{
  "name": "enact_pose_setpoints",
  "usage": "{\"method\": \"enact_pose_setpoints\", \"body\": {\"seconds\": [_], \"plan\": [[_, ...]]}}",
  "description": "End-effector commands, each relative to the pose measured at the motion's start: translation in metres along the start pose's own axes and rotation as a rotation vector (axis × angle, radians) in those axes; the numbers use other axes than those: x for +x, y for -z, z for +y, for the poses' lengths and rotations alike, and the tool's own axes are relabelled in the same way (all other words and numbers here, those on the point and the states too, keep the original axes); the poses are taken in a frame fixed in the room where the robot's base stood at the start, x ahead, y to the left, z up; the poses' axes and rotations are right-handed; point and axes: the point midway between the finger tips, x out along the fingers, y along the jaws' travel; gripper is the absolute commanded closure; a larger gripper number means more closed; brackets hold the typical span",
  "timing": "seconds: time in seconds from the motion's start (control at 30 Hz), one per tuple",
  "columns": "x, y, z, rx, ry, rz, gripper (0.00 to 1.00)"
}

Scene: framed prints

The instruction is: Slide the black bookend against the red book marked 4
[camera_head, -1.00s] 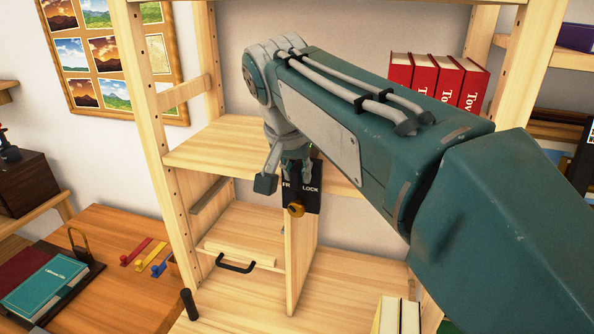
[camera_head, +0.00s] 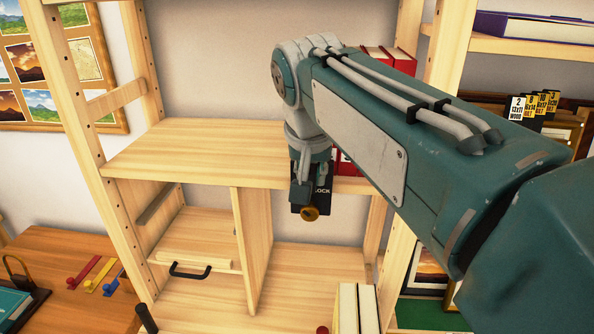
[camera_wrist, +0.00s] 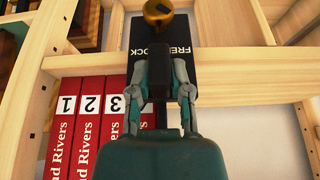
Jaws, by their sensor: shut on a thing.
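My gripper (camera_wrist: 160,75) is shut on the black bookend (camera_wrist: 190,28), which has a "FREE LOCK" face and a brass knob (camera_wrist: 157,11). In the head view my gripper (camera_head: 302,175) holds the bookend (camera_head: 309,199) at the shelf's front edge, left of the red books. The wrist view shows red books marked 1 (camera_wrist: 68,118), 2 (camera_wrist: 90,112) and 3 (camera_wrist: 113,100). My gripper hides the area beside book 3, so a 4 cannot be read. In the head view my arm covers most of the red books (camera_head: 404,62). Whether the bookend touches them is hidden.
The shelf board (camera_head: 190,150) is bare left of the bookend. Below are a vertical divider (camera_head: 252,240), a drawer with a black handle (camera_head: 190,271) and pale books (camera_head: 356,308). A shelf post (camera_head: 445,75) stands at the right.

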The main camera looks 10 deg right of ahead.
Motion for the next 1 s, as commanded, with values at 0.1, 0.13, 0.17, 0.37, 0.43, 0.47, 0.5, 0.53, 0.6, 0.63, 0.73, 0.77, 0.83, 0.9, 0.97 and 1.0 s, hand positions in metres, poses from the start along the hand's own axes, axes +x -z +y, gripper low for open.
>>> {"method": "enact_pose_setpoints", "body": {"seconds": [0.1, 0.13, 0.17, 0.37, 0.43, 0.47, 0.5, 0.53, 0.6, 0.63, 0.73, 0.77, 0.83, 0.9, 0.97, 1.0], "plan": [[0.002, -0.001, 0.0, -0.001, -0.002, -0.006, 0.7], [0.002, -0.001, 0.0, -0.001, -0.002, -0.006, 0.57], [0.002, -0.001, -0.001, -0.001, -0.002, -0.005, 0.43], [0.001, -0.001, -0.001, -0.001, 0.0, -0.003, 0.4], [0.001, 0.0, -0.001, -0.001, 0.0, -0.003, 0.4], [0.001, 0.0, -0.001, 0.0, 0.0, -0.003, 0.4], [0.001, 0.0, -0.001, 0.0, 0.0, -0.002, 0.4], [0.0, 0.0, -0.001, 0.0, 0.0, -0.002, 0.4], [-0.003, 0.0, -0.001, -0.001, 0.001, -0.001, 0.4], [-0.005, 0.0, -0.001, -0.001, 0.001, 0.0, 0.4], [-0.019, 0.001, -0.001, 0.0, 0.002, 0.002, 0.4], [-0.025, 0.001, -0.001, 0.0, 0.002, 0.002, 0.4], [-0.04, 0.001, -0.002, -0.001, 0.003, 0.002, 0.4], [-0.055, 0.001, -0.002, -0.002, 0.003, 0.002, 0.4], [-0.068, 0.001, -0.002, -0.001, 0.002, 0.001, 0.4], [-0.076, 0.001, -0.002, -0.001, 0.002, 0.001, 0.4]]}}
